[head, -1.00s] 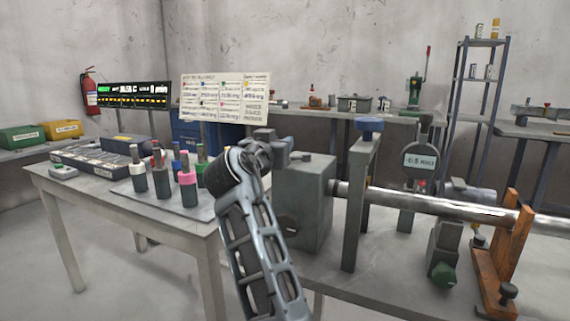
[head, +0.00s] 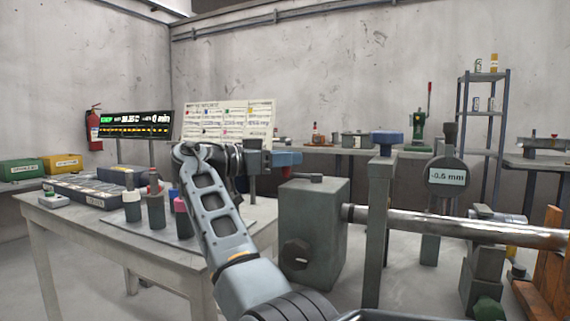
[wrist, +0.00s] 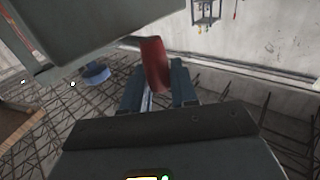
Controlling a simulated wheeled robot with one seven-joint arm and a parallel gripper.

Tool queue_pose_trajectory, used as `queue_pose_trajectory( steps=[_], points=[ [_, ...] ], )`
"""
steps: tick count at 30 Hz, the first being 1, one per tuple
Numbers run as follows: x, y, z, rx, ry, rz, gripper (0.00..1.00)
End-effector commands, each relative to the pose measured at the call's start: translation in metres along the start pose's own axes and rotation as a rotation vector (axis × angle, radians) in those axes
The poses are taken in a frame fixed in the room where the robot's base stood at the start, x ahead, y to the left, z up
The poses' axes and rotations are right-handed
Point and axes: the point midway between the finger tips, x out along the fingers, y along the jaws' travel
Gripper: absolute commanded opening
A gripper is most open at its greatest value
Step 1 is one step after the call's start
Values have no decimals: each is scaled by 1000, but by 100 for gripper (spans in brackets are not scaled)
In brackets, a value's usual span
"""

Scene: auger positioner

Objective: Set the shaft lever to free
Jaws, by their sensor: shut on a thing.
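A little red (head: 287,171) shows below the fingers in the head view. The lever's pivot and any free marking are hidden.
A post with a blue knob (head: 386,137) and a dial reading -0.5 mm (head: 447,176) stand along the shaft. The left table (head: 120,245) holds several capped tools. A lettered board (head: 228,122) stands behind my arm.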

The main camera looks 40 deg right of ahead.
Motion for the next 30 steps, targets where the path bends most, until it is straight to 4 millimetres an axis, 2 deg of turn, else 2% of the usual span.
queue_pose_trajectory(
  steps=[9,24,25,30],
  points=[
    [5,-4,1,-2,-2,87,0],
    [7,-5,1,-1,-3,100,0],
    [7,-5,1,-2,-3,100,30],
    [7,-5,1,-1,-2,99,46]
  ],
)
